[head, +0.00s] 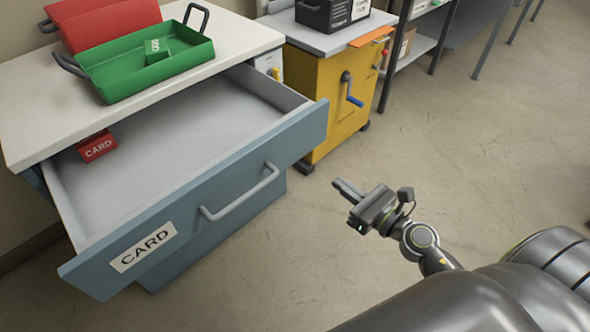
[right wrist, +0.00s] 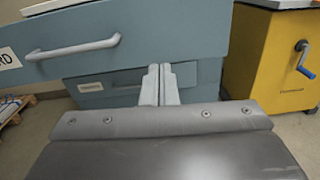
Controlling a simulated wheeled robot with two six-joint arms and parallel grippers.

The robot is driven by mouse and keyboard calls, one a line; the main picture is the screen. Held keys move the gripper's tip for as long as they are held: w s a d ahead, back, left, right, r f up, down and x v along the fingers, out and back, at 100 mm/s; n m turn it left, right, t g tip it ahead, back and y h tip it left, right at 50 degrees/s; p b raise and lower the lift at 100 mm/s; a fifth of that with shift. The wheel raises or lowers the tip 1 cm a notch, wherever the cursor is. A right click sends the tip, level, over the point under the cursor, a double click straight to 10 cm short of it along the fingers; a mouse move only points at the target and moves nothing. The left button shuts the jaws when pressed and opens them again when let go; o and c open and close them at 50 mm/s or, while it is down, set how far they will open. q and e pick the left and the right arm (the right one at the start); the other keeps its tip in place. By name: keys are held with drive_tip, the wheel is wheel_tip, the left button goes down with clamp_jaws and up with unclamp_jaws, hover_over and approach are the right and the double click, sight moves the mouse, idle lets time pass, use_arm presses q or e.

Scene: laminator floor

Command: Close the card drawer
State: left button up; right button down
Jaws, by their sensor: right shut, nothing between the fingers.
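The card drawer (head: 178,160) is pulled far out of the white-topped cabinet (head: 35,128). Its blue front carries a CARD label (head: 143,247) and a grey bar handle (head: 242,195). A red card box (head: 97,146) lies inside at the back left. My right gripper (head: 345,188) is shut and empty, to the right of the drawer front and apart from it. In the right wrist view its closed fingers (right wrist: 160,84) point towards the cabinet, with the drawer handle (right wrist: 75,48) up to the left. My left gripper is not in view.
A green tray (head: 105,86) with a small green box and a red tray (head: 85,22) sit on the cabinet top. A yellow cabinet (head: 330,90) with a blue-handled crank stands to the right. The floor (head: 480,150) right of my gripper is clear.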

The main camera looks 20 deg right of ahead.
drive_tip(key=p, duration=0.4)
approach(289, 148)
drive_tip(key=shift+n, duration=0.4)
drive_tip(key=x, duration=0.5)
drive_tip(key=shift+w, duration=0.25)
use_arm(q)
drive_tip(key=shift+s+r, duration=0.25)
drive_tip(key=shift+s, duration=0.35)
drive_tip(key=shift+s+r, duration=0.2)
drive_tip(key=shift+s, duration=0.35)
use_arm(e)
drive_tip(key=shift+w+a, duration=0.2)
drive_tip(key=shift+w, duration=0.45)
drive_tip(key=shift+w, duration=0.1)
